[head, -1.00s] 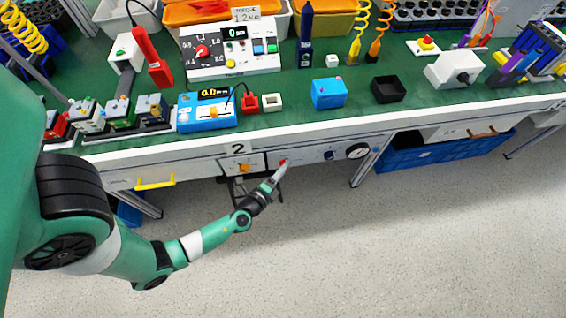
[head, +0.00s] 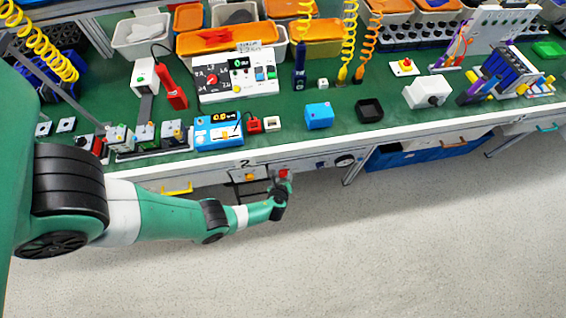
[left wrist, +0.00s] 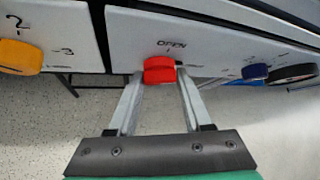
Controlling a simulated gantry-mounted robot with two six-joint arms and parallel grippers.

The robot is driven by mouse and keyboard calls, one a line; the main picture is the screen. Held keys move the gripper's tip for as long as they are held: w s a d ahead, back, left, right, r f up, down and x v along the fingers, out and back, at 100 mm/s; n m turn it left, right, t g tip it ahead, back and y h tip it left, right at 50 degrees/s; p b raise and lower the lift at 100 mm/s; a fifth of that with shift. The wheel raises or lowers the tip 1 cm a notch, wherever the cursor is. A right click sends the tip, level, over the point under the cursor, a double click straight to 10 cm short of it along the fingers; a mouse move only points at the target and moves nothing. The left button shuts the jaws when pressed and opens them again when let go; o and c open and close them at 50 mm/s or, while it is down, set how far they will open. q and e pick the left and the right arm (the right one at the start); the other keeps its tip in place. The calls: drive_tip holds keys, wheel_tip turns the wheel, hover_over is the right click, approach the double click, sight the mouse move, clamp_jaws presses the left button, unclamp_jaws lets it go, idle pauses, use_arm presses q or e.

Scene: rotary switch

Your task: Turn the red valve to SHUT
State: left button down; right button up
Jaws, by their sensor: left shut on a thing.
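The red valve (head: 284,174) is on the white panel under the front edge of the bench. It also shows in the left wrist view (left wrist: 160,70), below the word OPEN on the panel. My left gripper (head: 282,180) has reached up to the valve. In the left wrist view its two fingers (left wrist: 160,74) stand on either side of the red knob and are shut on it. The SHUT marking is too small to read. My right gripper is not in view.
A yellow knob (left wrist: 20,56) sits left of the valve, and a blue knob (left wrist: 255,71) and a dark round gauge (head: 345,160) sit to its right. The green bench top (head: 440,118) above carries several devices. The floor in front is clear.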

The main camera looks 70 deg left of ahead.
use_arm(q)
drive_tip(key=shift+w+m+g+b, duration=0.15)
drive_tip(key=shift+m+g+b, duration=0.65)
drive_tip(key=shift+g, duration=0.8)
drive_tip(key=shift+f, duration=0.1)
drive_tip(key=shift+c, duration=1.6)
unclamp_jaws()
